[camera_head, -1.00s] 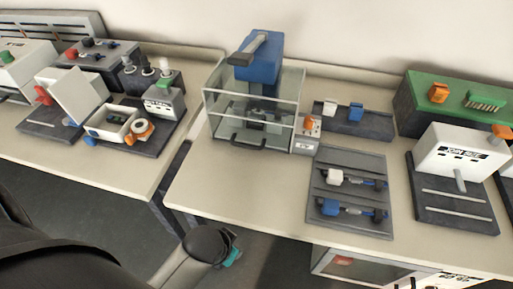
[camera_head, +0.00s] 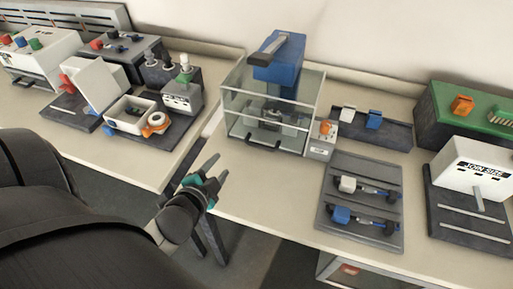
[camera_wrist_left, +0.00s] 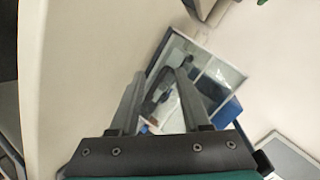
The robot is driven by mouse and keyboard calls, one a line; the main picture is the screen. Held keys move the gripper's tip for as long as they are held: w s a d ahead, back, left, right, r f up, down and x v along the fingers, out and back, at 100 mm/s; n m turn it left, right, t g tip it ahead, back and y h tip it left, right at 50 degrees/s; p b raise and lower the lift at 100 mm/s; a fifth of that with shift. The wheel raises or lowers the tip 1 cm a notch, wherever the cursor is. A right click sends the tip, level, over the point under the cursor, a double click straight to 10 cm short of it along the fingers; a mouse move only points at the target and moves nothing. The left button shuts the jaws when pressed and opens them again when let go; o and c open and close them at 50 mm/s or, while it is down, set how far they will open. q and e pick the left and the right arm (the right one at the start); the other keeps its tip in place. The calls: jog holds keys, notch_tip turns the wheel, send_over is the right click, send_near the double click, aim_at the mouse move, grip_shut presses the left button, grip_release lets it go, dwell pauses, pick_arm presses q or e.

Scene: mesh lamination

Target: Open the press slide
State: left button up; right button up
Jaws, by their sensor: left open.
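The press (camera_head: 276,72) stands at the back left of the right table, blue with a grey lever on top. A clear box-like guard (camera_head: 232,102) surrounds its lower part, with a dark handle (camera_head: 262,143) low on its front. My left gripper (camera_head: 212,172) is open and empty at the table's front left edge, in front of the handle and apart from it. In the left wrist view the clear guard (camera_wrist_left: 215,78) and the dark handle (camera_wrist_left: 158,88) show beyond the open fingers (camera_wrist_left: 158,90). My right gripper is not in view.
A small white box with an orange knob (camera_head: 321,141) stands right of the press. A grey tray (camera_head: 330,222) with two clamp-like tools lies front right. A white machine (camera_head: 472,165) stands further right. The tabletop before the press is clear. A gap separates the two tables.

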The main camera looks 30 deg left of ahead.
aim_at(258, 147)
pick_arm(q)
jog(key=shift+a+r+m+t, duration=0.2)
jog(key=shift+a+m+t, duration=0.15)
jog(key=shift+m+t, duration=0.45)
jog(key=shift+a+r+m+h, duration=0.15)
jog(key=shift+m+h, duration=0.45)
jog(key=shift+m, duration=0.5)
jog(key=shift+s+m+t+h, duration=0.15)
jog(key=shift+m+t+h, duration=0.45)
jog(key=shift+m, duration=0.4)
jog(key=m+h, duration=0.1)
jog(key=s+d+m+h, duration=0.1)
jog(key=m, duration=0.1)
jog(key=shift+s+d+f+m+h, duration=0.15)
jog(key=shift+s+d+m+h, duration=0.1)
jog(key=shift+m+h, duration=0.3)
jog(key=shift+s+d+f+m+h, duration=0.15)
jog(key=shift+s+m+h, duration=0.1)
jog(key=shift+m+h, duration=0.3)
jog(key=x, duration=1)
jog(key=b+x, duration=0.1)
jog(key=x, duration=0.4)
jog(key=shift+w+r, duration=0.1)
jog(key=shift+r, duration=0.15)
jog(key=shift+c, duration=0.2)
grip_shut()
